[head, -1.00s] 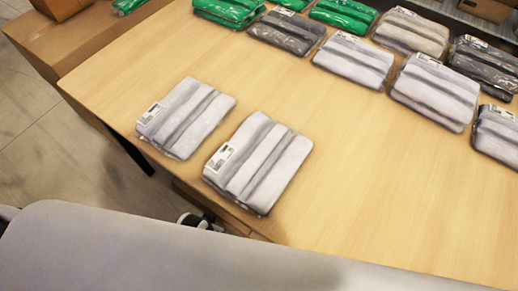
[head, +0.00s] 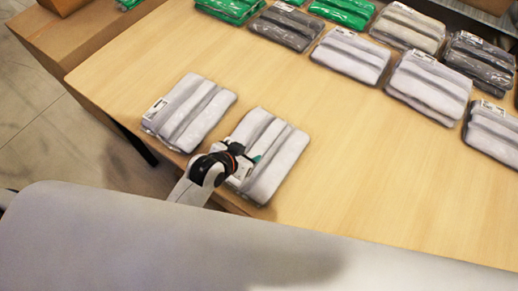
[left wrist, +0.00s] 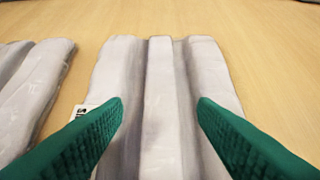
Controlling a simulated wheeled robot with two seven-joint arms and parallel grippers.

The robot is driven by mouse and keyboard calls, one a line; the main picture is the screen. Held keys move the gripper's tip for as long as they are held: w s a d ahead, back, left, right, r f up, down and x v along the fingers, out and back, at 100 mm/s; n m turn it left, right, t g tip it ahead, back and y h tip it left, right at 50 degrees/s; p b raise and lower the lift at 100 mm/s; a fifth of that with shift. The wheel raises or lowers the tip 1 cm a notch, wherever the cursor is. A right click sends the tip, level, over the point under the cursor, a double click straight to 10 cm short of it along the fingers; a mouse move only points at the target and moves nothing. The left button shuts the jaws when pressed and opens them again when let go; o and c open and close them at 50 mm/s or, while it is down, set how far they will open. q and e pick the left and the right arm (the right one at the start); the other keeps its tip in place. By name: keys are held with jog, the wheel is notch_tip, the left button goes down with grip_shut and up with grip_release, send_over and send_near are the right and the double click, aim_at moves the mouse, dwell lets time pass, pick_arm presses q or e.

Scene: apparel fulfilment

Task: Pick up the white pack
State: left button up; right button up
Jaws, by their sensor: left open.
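Two white packs lie side by side near the table's front left edge. The nearer white pack (head: 277,165) has folded ridges and is partly covered by my left gripper (head: 251,164) in the head view. In the left wrist view the same pack (left wrist: 158,95) lies straight ahead between my two green fingertips (left wrist: 160,108), which are spread apart with nothing gripped. Its label shows beside the left finger. The other white pack (head: 190,112) lies to its left and shows at the left edge of the wrist view (left wrist: 30,85). My right gripper is out of view.
Several more packs lie toward the back: green (head: 343,10), dark grey (head: 285,28), white (head: 350,56) and beige (head: 408,27). The wooden table (head: 350,180) is clear between them and the two front packs. Floor lies beyond its left edge.

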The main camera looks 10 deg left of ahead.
aim_at(258, 149)
pick_arm(q)
jog(key=p+x, duration=0.1)
jog(key=x, duration=0.7)
jog(key=shift+s, duration=0.1)
jog(key=shift+c, duration=0.2)
jog(key=c, duration=1)
jog(key=shift+o, duration=0.2)
